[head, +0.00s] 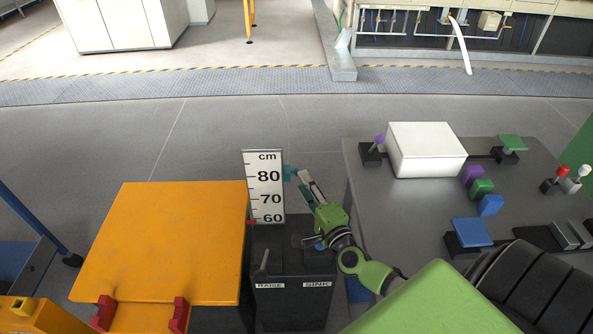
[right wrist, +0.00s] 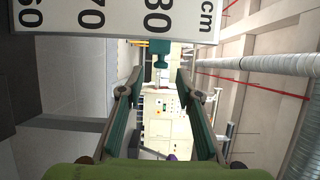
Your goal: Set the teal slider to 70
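A white scale board (head: 265,188) marked in cm, with 80, 70 and 60 readable, stands upright behind a black box. The teal slider (head: 289,173) sticks out at the board's right edge, about level with 80. It also shows in the right wrist view (right wrist: 160,48), beside the 80 and ahead of the fingers. My right gripper (head: 305,180) is close to the slider, on its right. In the right wrist view its two fingers (right wrist: 158,95) are apart with nothing between them, and the slider is roughly centred beyond the tips. My left gripper is not in view.
The black box (head: 292,304) has RAISE and SINK labels and a lever (head: 263,261). An orange platform (head: 165,240) stands left of the board; a small red pointer (head: 251,222) is near 60. A grey table (head: 400,195) with a white box (head: 426,145) is at right.

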